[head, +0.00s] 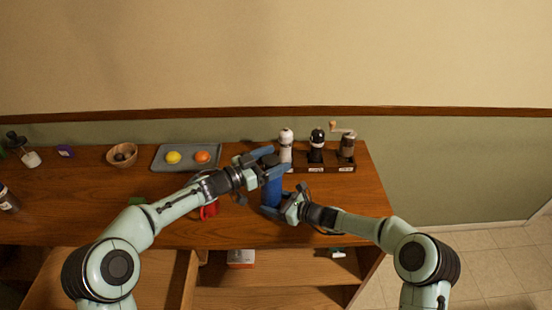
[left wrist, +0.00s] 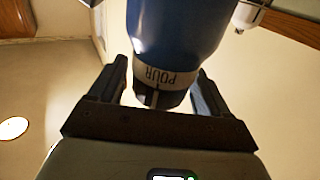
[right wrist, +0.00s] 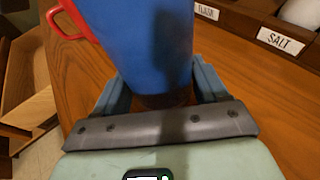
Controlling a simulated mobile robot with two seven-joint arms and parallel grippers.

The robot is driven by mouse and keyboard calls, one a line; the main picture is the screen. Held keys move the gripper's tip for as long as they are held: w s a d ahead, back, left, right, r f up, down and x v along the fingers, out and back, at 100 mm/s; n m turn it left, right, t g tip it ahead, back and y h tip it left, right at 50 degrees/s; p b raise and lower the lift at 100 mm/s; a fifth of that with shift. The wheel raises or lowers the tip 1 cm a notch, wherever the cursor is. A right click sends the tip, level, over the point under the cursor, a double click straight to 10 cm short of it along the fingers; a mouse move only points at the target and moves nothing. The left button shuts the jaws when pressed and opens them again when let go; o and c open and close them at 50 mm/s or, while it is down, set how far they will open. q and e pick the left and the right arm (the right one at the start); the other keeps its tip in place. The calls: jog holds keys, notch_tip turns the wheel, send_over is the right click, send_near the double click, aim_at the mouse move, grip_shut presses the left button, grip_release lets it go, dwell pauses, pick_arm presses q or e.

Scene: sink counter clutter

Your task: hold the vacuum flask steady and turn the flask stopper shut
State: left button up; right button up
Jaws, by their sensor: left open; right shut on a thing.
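The blue vacuum flask (head: 272,192) stands upright near the front of the wooden counter. My right gripper (head: 275,208) is shut on its lower body; in the right wrist view the flask (right wrist: 140,45) sits between the fingers. My left gripper (head: 266,160) is open around the flask's top. In the left wrist view the dark stopper (left wrist: 160,99) lies between the spread fingers, below a pale collar reading "POUR" (left wrist: 165,76) upside down. A gap shows beside the stopper, so the fingers look apart from it.
A rack (head: 324,163) holds a white mill (head: 286,146), a black mill (head: 317,146) and a grinder (head: 347,147) close behind the flask. A red mug (head: 209,210) stands left, partly under my left arm. A tray (head: 160,161) with fruit and a wooden bowl (head: 122,155) are farther left.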

pick_arm(q)
jog(key=shift+w+d, duration=0.3)
jog(key=shift+d, duration=0.15)
jog(key=c, duration=1)
